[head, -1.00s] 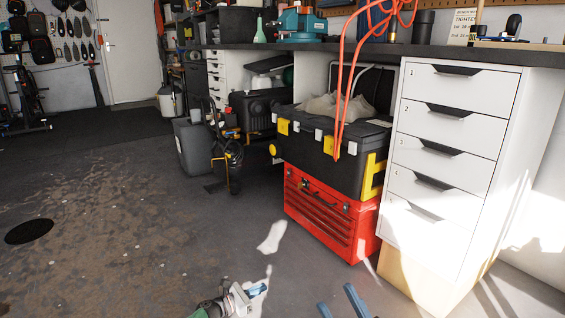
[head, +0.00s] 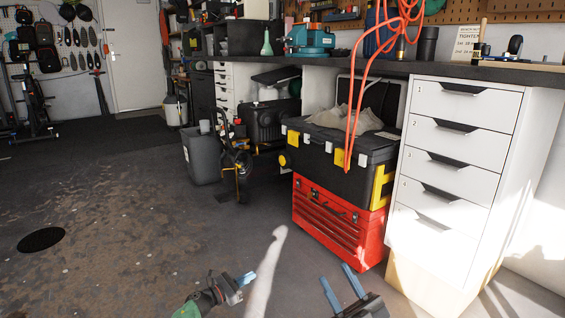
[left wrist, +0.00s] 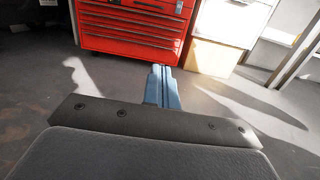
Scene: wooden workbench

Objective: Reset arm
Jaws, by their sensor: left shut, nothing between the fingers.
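My left gripper (head: 245,279) is low in the middle of the head view, over the bare floor. Its blue fingers are together and empty, and they also show together in the left wrist view (left wrist: 162,86), pointing towards the red tool chest (left wrist: 130,30). My right gripper (head: 342,287) is at the bottom of the head view, right of the left one. Its two blue fingers stand apart with nothing between them.
The red tool chest also shows in the head view (head: 335,225), under a black toolbox (head: 335,160). A white drawer cabinet (head: 450,160) stands right of them beneath the workbench (head: 480,72). A grey bin (head: 201,157) stands further back.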

